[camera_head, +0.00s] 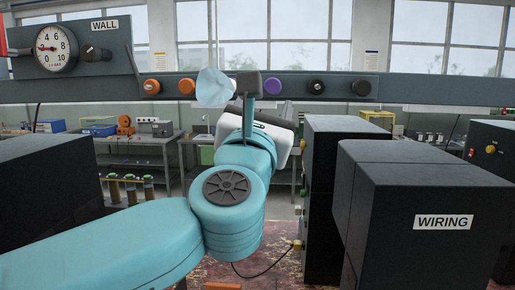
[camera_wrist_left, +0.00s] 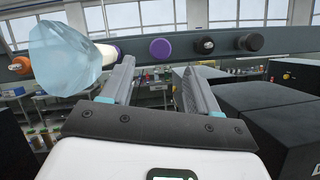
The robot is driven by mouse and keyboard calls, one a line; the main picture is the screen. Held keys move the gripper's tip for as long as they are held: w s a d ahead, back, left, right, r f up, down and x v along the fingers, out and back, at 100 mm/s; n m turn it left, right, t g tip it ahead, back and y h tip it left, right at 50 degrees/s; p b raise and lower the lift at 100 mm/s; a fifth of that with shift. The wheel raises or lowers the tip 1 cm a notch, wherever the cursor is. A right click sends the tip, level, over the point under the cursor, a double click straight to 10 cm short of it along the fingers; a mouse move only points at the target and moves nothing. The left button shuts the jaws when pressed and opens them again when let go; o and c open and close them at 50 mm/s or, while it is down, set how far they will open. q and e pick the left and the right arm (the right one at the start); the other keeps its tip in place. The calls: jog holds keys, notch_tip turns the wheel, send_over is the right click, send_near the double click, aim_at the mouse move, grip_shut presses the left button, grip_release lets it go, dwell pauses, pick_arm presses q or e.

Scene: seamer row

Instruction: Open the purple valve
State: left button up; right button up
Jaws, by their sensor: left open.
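The purple valve (camera_head: 272,86) is a round knob on the long dark rail, right of centre. In the left wrist view the purple valve (camera_wrist_left: 160,49) shows beyond the gap between the fingers. My left gripper (camera_wrist_left: 158,72) is open and empty, its two grey fingers spread apart and pointing towards the rail. In the head view my left gripper (camera_head: 249,88) shows as a dark block just left of the valve; its far finger cannot be made out. No contact with the valve shows. My right gripper is out of view.
A pale blue faceted piece (camera_head: 214,88) sits close left of my gripper and also shows in the left wrist view (camera_wrist_left: 65,58). Orange knobs (camera_head: 187,86) and dark knobs (camera_head: 316,87) flank the valve. Black cabinets, one marked WIRING (camera_head: 425,210), stand at right.

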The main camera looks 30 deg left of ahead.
pick_arm(q)
jog(key=b+v, duration=0.1)
jog(key=v, duration=0.6)
jog(key=shift+b, duration=0.4)
jog(key=shift+f, duration=0.1)
